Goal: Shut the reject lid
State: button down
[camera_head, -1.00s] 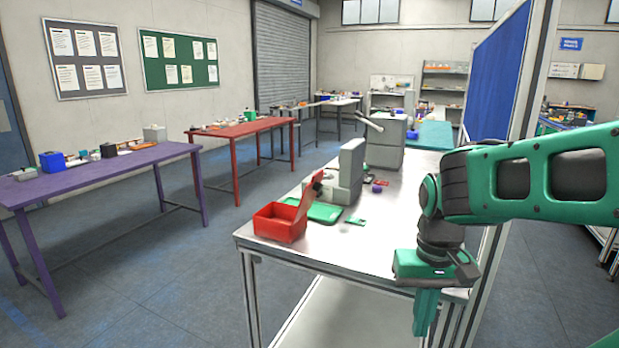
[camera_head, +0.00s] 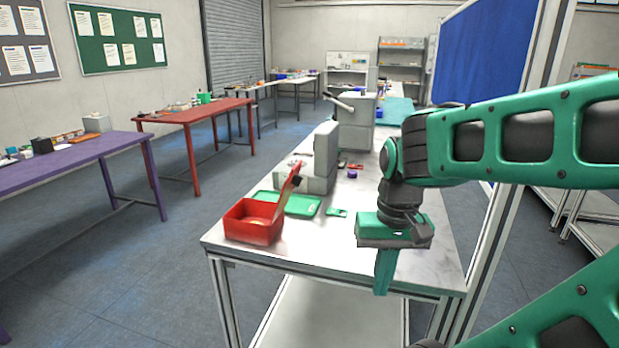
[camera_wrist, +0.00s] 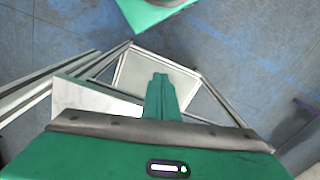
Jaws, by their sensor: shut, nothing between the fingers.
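The red reject box (camera_head: 252,222) stands at the near left corner of the white table in the head view. Its red lid (camera_head: 287,186) is raised and leans up on the box's right side, so the box is open on top. My gripper (camera_head: 383,284) hangs fingers down at the table's near right part, well to the right of the box and apart from it. Its green fingers are together and hold nothing. In the wrist view the shut fingers (camera_wrist: 162,88) show over the table's edge and frame; the box and lid are not in that view.
A green tray (camera_head: 300,205) lies right behind the box, beside a grey upright device (camera_head: 326,150). A small green card (camera_head: 337,212) and a purple item (camera_head: 352,174) lie on the table. A white post (camera_head: 510,215) stands right of my arm. The table's near middle (camera_head: 320,255) is clear.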

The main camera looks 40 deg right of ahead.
jog(key=w+d+r+m+t+y, duration=0.25)
jog(key=w+r+m, duration=0.6)
jog(key=w, duration=0.55)
jog(key=w+d+r+m+t+y, duration=0.1)
jog(key=w+d+r+m, duration=0.2)
jog(key=r+m, duration=0.25)
jog(key=w+d+r+m+t, duration=0.2)
jog(key=w+d+r+m, duration=0.1)
jog(key=r+m, duration=0.3)
jog(key=w+a+f+m, duration=0.1)
jog(key=w+a+f, duration=0.4)
jog(key=w+f, duration=0.2)
jog(key=shift+a+f, duration=0.3)
jog(key=shift+f, duration=0.35)
jog(key=shift+d+g, duration=0.1)
jog(key=shift+g, duration=0.15)
